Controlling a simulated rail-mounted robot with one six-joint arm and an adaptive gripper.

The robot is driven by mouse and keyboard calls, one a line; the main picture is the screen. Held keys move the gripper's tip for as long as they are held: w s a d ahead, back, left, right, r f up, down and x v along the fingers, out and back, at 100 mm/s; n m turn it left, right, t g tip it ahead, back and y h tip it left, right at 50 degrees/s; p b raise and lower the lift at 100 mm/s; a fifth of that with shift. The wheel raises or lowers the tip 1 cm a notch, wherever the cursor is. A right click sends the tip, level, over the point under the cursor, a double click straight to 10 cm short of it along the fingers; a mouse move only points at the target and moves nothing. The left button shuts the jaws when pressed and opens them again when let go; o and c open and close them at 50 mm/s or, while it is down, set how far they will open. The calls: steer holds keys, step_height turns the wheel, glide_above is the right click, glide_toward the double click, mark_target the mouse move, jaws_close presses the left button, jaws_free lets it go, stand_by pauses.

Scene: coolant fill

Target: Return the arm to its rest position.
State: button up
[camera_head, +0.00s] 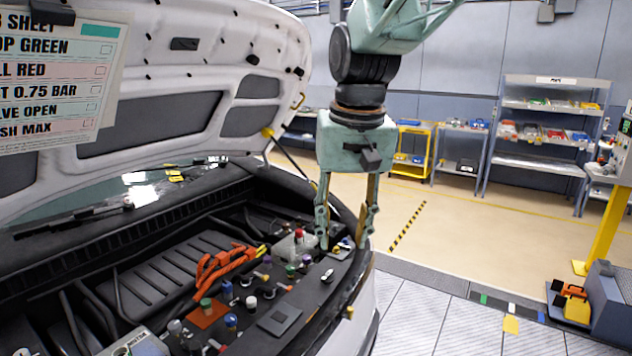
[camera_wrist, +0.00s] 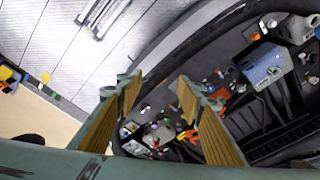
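My gripper (camera_head: 346,222) hangs from my green arm, pointing down over the right front edge of the car's engine bay (camera_head: 130,268). Its two fingers are spread apart with nothing between them. In the wrist view my gripper (camera_wrist: 160,88) also shows open, with ribbed tan pads facing each other. Below and between the fingers lie the car's front edge and small coloured caps and fittings (camera_wrist: 150,135). In the head view, the fingertips overlap the fittings near the bay's right corner; I cannot tell whether they touch anything.
The raised hood (camera_head: 150,97) spans the left, with a printed sheet (camera_head: 50,80) in front. An orange part (camera_head: 222,268) and several caps sit in the bay. Shelves (camera_head: 545,135) stand at the back right. A yellow post (camera_head: 607,230) stands at right. The floor (camera_head: 460,240) between is clear.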

steer(key=s+d+r+t, duration=0.1)
steer(key=s+d+r, duration=0.1)
steer(key=s+d, duration=0.45)
steer(key=s+d+r, duration=0.1)
steer(key=s+d, duration=0.3)
steer(key=s, duration=0.6)
steer(key=s+d+f, duration=0.1)
steer(key=s+d, duration=0.1)
steer(key=s, duration=0.6)
steer(key=s+d+f+m+t, duration=0.1)
steer(key=s+d+f, duration=0.1)
steer(key=s, duration=0.5)
steer(key=shift+s+d+f+h+b, duration=0.25)
steer(key=shift+s+d+h+b, duration=0.1)
steer(key=shift+d, duration=0.25)
steer(key=shift+o, duration=0.5)
steer(key=shift+w, duration=0.1)
stand_by(0.3)
